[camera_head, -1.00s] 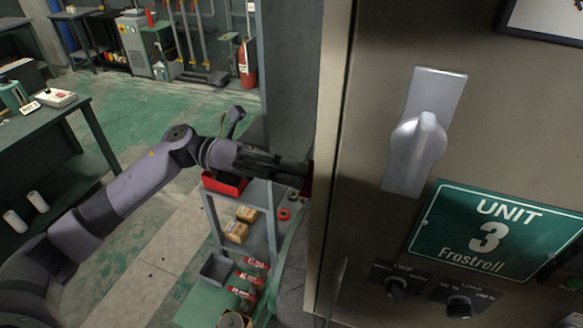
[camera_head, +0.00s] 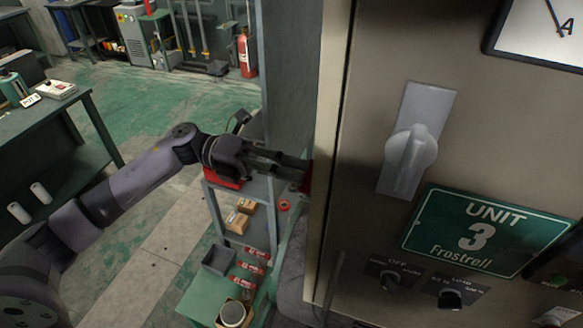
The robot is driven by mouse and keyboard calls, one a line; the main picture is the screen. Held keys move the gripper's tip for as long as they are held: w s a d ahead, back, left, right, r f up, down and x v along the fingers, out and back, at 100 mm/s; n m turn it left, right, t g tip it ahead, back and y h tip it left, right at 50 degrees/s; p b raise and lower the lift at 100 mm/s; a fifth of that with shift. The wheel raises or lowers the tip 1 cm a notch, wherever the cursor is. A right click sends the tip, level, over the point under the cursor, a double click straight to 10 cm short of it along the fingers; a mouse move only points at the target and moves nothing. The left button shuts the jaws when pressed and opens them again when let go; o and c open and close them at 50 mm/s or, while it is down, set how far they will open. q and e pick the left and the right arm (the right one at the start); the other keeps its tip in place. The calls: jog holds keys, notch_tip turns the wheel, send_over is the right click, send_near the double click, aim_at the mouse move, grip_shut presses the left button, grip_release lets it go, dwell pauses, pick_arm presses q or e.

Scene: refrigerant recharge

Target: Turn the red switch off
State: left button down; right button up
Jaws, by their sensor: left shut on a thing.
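The red switch (camera_head: 306,177) shows only as a small red part at the left side of the cabinet (camera_head: 360,130); most of it is hidden behind the cabinet's edge and my fingers. My left gripper (camera_head: 300,172) reaches in from the left, with its fingertips at the red part, shut on it. The fingertips are partly hidden by the cabinet edge, so the switch's exact position is hard to tell. My right gripper is not in view.
The cabinet front carries a grey handle (camera_head: 408,150), a green "UNIT 3 Frostroll" sign (camera_head: 488,232), black knobs (camera_head: 451,299) and a gauge (camera_head: 545,30). Below my left arm stands a shelf cart (camera_head: 214,205) with boxes. A workbench (camera_head: 60,125) is at left.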

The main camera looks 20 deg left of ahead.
pick_arm(q)
jog(key=shift+r+n+p, duration=0.2)
jog(key=shift+n+p, duration=0.95)
jog(key=shift+n, duration=0.35)
jog(key=c, duration=1.8)
grip_release()
jog(key=shift+f, duration=0.15)
jog(key=shift+o, duration=0.2)
jog(key=shift+a+f, duration=0.1)
jog(key=a+b, duration=0.5)
jog(key=a, duration=0.4)
jog(key=shift+w, duration=0.15)
jog(key=shift+d, duration=0.15)
